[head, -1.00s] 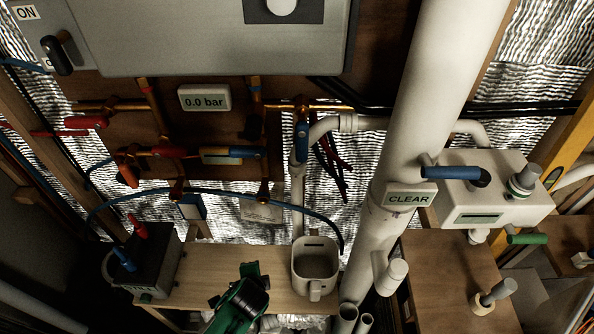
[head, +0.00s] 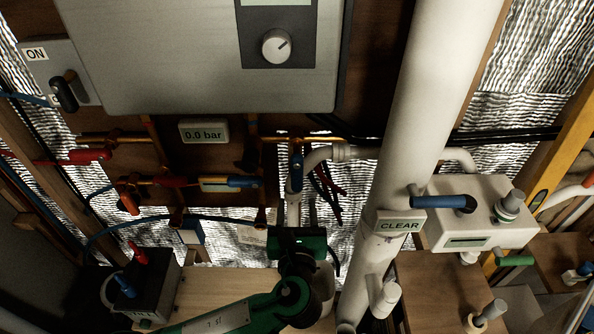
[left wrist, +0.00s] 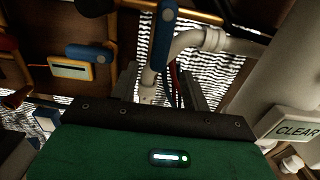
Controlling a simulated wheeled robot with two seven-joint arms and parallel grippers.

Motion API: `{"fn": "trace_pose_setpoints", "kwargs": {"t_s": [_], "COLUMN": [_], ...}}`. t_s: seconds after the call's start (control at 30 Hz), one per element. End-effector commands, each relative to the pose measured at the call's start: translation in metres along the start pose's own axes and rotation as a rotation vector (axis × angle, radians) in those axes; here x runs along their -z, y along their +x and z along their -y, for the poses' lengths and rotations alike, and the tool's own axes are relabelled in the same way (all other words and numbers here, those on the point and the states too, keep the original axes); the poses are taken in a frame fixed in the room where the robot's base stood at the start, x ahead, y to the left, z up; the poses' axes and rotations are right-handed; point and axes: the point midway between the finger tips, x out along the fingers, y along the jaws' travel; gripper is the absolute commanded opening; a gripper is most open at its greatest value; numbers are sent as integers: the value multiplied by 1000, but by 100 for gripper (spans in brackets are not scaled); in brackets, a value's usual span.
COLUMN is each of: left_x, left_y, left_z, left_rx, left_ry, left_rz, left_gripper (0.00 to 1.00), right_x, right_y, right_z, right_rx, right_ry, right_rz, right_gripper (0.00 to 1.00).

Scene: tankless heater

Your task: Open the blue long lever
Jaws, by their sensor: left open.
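Several blue levers are in view and I cannot tell which is the long one. A blue lever (head: 297,172) hangs upright on the pipe in the middle; it also shows at the top of the left wrist view (left wrist: 163,38). A horizontal blue lever (head: 240,182) lies to its left, at the yellow-and-white part. A thicker blue handle (head: 440,201) sits on the white box at the right. My left gripper (head: 297,214), green and black, is open and empty just below the upright lever, its fingers pointing up. It does not appear to touch the lever. My right gripper is not seen.
A large grey heater (head: 200,60) hangs above. A thick white pipe with a CLEAR sign (head: 400,225) stands right of my left gripper. A dark box with red and blue levers (head: 150,290) stands on the wooden bench (head: 215,285). A white bucket is mostly hidden behind my arm.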

Motion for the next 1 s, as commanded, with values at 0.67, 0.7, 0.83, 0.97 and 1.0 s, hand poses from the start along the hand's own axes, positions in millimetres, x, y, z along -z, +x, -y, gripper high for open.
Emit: {"fn": "trace_pose_setpoints", "kwargs": {"t_s": [0.67, 0.7, 0.83, 0.97, 1.0], "left_x": [0, 0, 1, 1, 1], "left_y": [104, 105, 105, 105, 105], "left_z": [0, 0, 0, 0, 0], "left_rx": [0, 1, 1, 1, 1], "left_ry": [-1, -2, -2, -2, -2], "left_rz": [-2, -2, -3, -3, -3], "left_gripper": [47, 47, 47, 41, 34], "right_x": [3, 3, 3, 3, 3], "right_y": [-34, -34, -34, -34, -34], "right_z": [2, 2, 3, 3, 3], "right_rx": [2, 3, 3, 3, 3], "right_ry": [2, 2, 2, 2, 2], "right_rz": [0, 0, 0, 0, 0], "right_gripper": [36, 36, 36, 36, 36]}}
